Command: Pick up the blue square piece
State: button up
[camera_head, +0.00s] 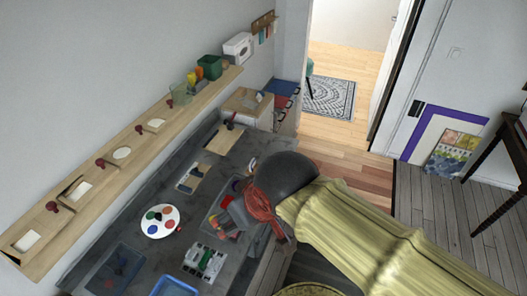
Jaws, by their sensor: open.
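My gripper (236,217) is at the end of my yellow-sleeved arm, low over the grey worktop (150,256). It is open, and its fingers are over or just beside a grey tray (211,221) with small coloured pieces. A red piece (226,200) shows beside the fingers. I cannot make out a blue square piece for certain; my gripper and arm hide part of the tray, and the pieces are very small in this view.
A round white palette (160,221) lies left of the gripper. A white-and-green item (204,260), a blue tray (174,288) and a dark tray (116,270) lie nearer the front. A wooden wall shelf (127,148) runs along the left.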

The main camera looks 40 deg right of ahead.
aim_at(253, 162)
jog(key=z, duration=0.8)
jog(key=j+u, duration=0.1)
jog(key=u, duration=0.8)
jog(key=j+u, duration=0.15)
jog(key=u, duration=0.3)
jog(key=j+u, duration=0.1)
jog(key=u, duration=0.35)
jog(key=z, duration=1.95)
jog(key=i+l+u, duration=0.55)
jog(key=i+l, duration=0.15)
jog(key=i+l+u, duration=0.25)
jog(key=l, duration=0.35)
